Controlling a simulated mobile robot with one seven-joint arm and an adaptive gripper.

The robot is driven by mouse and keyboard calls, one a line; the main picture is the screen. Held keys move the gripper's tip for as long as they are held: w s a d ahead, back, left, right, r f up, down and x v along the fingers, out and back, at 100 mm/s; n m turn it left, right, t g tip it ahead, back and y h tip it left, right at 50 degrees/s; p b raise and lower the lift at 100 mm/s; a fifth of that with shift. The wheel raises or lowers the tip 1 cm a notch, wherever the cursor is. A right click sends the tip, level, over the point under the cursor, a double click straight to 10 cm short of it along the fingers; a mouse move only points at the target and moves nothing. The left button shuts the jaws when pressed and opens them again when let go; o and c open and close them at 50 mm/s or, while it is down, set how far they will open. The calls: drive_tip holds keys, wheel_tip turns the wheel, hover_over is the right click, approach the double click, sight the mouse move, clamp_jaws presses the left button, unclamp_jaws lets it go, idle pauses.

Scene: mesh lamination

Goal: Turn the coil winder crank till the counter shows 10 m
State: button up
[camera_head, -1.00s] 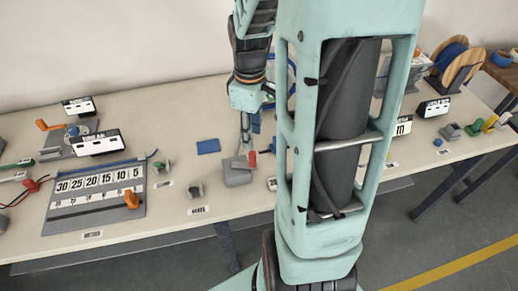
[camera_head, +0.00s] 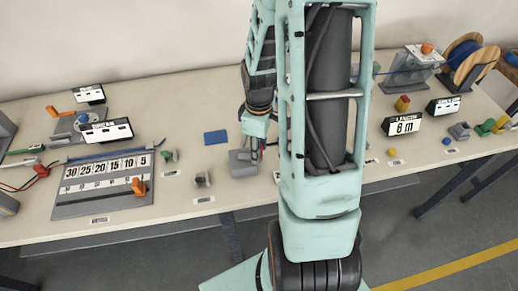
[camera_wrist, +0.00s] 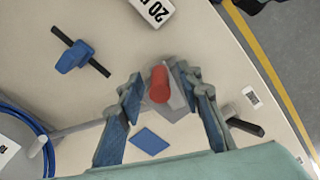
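A white counter (camera_head: 403,125) on the right half of the table reads "8 m". My gripper (camera_wrist: 163,80) is open, its blue-padded fingers standing apart on either side of a red upright handle (camera_wrist: 159,84) on a grey block (camera_wrist: 178,103); I see clear room between handle and fingers. In the head view my gripper (camera_head: 253,143) is low over this grey block (camera_head: 242,165), and my arm hides part of it. An orange crank-like handle (camera_head: 54,112) is at the far left. Which handle belongs to the coil winder I cannot tell.
A wooden reel of blue cable (camera_head: 465,58) stands at the back right beside a grey device (camera_head: 411,60). A blue pad (camera_head: 215,137) lies left of the block. A grey numbered board (camera_head: 100,207) is at front left. My arm hides the table's middle.

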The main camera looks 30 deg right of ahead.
clamp_jaws()
idle(0.3)
drive_tip(key=shift+s, duration=0.1)
drive_tip(key=m+b, duration=0.1)
drive_tip(key=s+a+m, duration=0.1)
drive_tip(key=m, duration=0.1)
drive_tip(key=shift+f+m+b, duration=0.1)
drive_tip(key=shift+m+b, duration=0.2)
drive_tip(key=shift+b, duration=0.05)
drive_tip(key=m, duration=0.1)
drive_tip(key=a+m+b, duration=0.1)
drive_tip(key=m, duration=0.1)
drive_tip(key=shift+s+a+m, duration=0.25)
drive_tip(key=shift+s+m, duration=0.05)
drive_tip(key=shift+s, duration=0.05)
drive_tip(key=m, duration=0.1)
drive_tip(key=a+m, duration=0.1)
drive_tip(key=m, duration=0.1)
drive_tip(key=shift+s+a+m+b, duration=0.15)
drive_tip(key=shift+a+m+b, duration=0.15)
drive_tip(key=shift+b, duration=0.1)
drive_tip(key=shift+a+m, duration=0.4)
drive_tip(key=shift+m, duration=0.5)
drive_tip(key=shift+a+m, duration=0.35)
drive_tip(key=shift+m, duration=0.55)
